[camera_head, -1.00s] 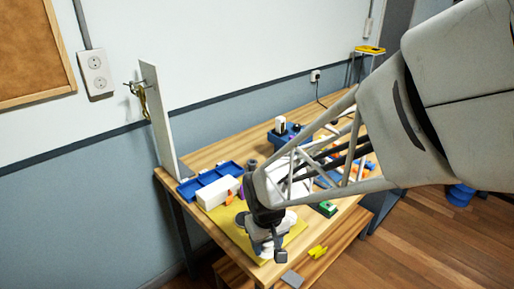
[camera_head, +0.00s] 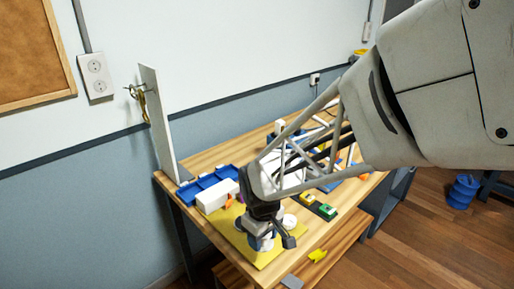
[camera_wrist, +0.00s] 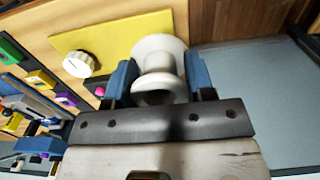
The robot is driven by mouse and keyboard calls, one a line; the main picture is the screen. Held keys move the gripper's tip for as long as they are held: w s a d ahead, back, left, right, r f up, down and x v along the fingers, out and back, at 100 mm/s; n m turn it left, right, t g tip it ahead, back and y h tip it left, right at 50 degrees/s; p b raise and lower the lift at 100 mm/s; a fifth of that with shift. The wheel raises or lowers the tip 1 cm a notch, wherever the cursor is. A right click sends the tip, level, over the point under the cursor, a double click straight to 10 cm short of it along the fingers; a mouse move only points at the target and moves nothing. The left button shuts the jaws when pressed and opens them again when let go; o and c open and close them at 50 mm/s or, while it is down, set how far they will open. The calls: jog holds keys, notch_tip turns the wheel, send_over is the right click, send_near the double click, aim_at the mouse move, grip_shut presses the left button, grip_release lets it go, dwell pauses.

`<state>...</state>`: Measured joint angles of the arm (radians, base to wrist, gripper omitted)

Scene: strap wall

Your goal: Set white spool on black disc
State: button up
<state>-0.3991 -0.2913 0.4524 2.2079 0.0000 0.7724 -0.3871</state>
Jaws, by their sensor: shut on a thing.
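The white spool (camera_wrist: 158,68) is in the wrist view, with a wide round flange at each end. My gripper (camera_wrist: 158,80) has its two blue fingers on either side of it and is shut on it. In the head view my gripper (camera_head: 262,242) is over the yellow board (camera_head: 236,241) near the table's front corner, and my wrist hides most of the spool. I cannot make out a separate black disc; it may be hidden. I cannot tell whether the spool touches the board.
A white round knob with dark marks (camera_wrist: 80,64) is on the board beside the spool. A white block (camera_head: 215,196) and a blue tray (camera_head: 208,183) lie behind. A green block (camera_head: 326,210) is to the right. An upright white panel (camera_head: 159,125) stands at the left edge.

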jog(key=w+a, duration=0.2)
jog(key=w, duration=0.3)
jog(key=w+a+f, duration=0.1)
jog(key=w+a, duration=0.1)
jog(key=w, duration=0.2)
jog(key=w+a, duration=0.2)
jog(key=w, duration=0.3)
jog(key=shift+w+f, duration=0.25)
jog(key=shift+w, duration=0.05)
jog(key=shift+f, duration=1.7)
jog(key=shift+f, duration=0.65)
jog(key=o, duration=0.9)
jog(key=shift+r, duration=0.15)
notch_tip(320, 180, up, 13)
jog(key=shift+f, duration=0.1)
